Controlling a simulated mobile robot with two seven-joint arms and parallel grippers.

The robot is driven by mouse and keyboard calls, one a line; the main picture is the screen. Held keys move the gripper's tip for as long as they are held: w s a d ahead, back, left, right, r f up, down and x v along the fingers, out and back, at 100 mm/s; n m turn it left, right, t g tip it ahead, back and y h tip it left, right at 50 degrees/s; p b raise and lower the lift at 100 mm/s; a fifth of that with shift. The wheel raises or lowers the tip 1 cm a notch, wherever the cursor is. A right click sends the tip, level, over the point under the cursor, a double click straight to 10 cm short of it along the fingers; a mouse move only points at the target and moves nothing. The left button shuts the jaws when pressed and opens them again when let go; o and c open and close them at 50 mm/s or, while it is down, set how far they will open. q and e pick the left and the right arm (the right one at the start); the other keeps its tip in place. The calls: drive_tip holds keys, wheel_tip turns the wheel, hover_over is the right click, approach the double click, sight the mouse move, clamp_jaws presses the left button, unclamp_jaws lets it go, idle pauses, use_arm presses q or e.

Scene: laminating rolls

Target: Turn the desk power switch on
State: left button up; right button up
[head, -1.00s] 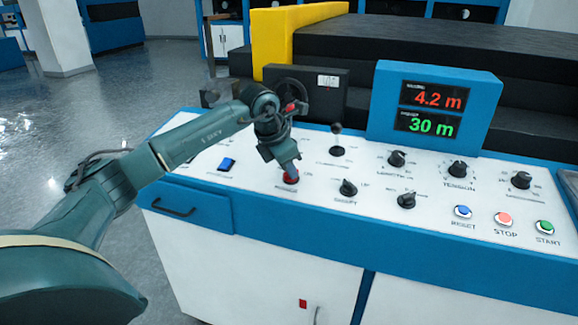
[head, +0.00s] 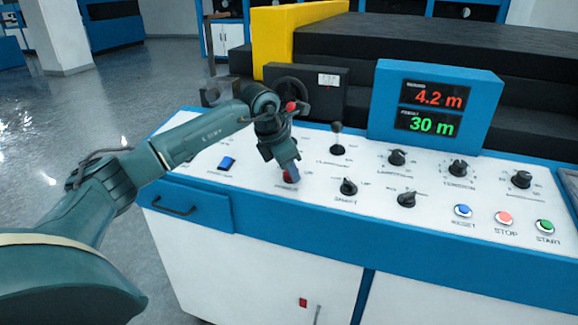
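A white sloped control desk (head: 370,205) with blue edges fills the middle and right of the head view. My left gripper (head: 291,174) points down at a red control (head: 287,178) on the desk's left half. The fingers are at this control and hide most of it; I cannot tell whether they grip it. The control's position and its small label cannot be read. A blue rocker switch (head: 227,163) lies to its left, clear of the gripper; its label is too small to read. My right gripper is not in view.
A lever with a round knob (head: 337,140) and several black rotary knobs (head: 348,187) stand right of the gripper. Reset (head: 463,211), stop (head: 503,218) and start (head: 544,227) buttons are far right.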

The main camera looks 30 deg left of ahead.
use_arm(q)
drive_tip(key=v, duration=1.3)
drive_tip(key=shift+s, duration=0.1)
